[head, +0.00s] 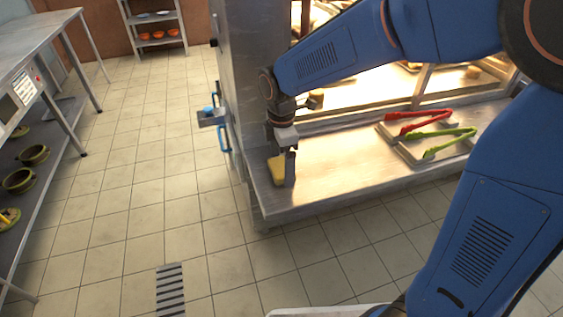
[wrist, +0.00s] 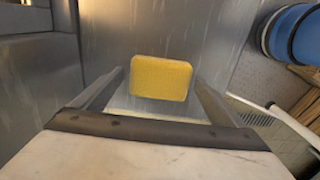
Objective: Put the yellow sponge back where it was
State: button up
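The yellow sponge (head: 276,171) is at the left end of the steel counter (head: 335,172), beside the steel cabinet wall. My gripper (head: 284,166) points down over it, with one finger partly hiding the sponge's right side. In the wrist view the sponge (wrist: 161,78) sits between the two fingertips of my gripper (wrist: 160,80). The fingers are spread, with a small gap at the left of the sponge and little or none at the right. I cannot tell whether the sponge touches the counter.
Red tongs (head: 405,119) and green tongs (head: 440,139) lie on trays at the counter's right. A small wall shelf (head: 212,118) with a blue item is left of the cabinet. A table (head: 40,42) with pots below stands far left. The tiled floor between is clear.

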aim_at(282, 166)
jog(key=shift+r, duration=0.1)
notch_tip(282, 166, up, 12)
jog(key=s+d+r+m+t, duration=0.1)
jog(key=s+d+m, duration=0.35)
jog(key=d, duration=0.45)
jog(key=s+d+r+m+t, duration=0.1)
jog(key=s+d+m, duration=0.3)
jog(key=d+m, duration=0.3)
jog(key=s+d+f+m+t, duration=0.2)
jog(key=s+d+f+m, duration=0.2)
jog(key=s+d+m, duration=0.5)
jog(key=shift+s+d+f+m+t, duration=0.35)
jog(key=shift+s+d, duration=0.65)
jog(key=shift+s, duration=0.6)
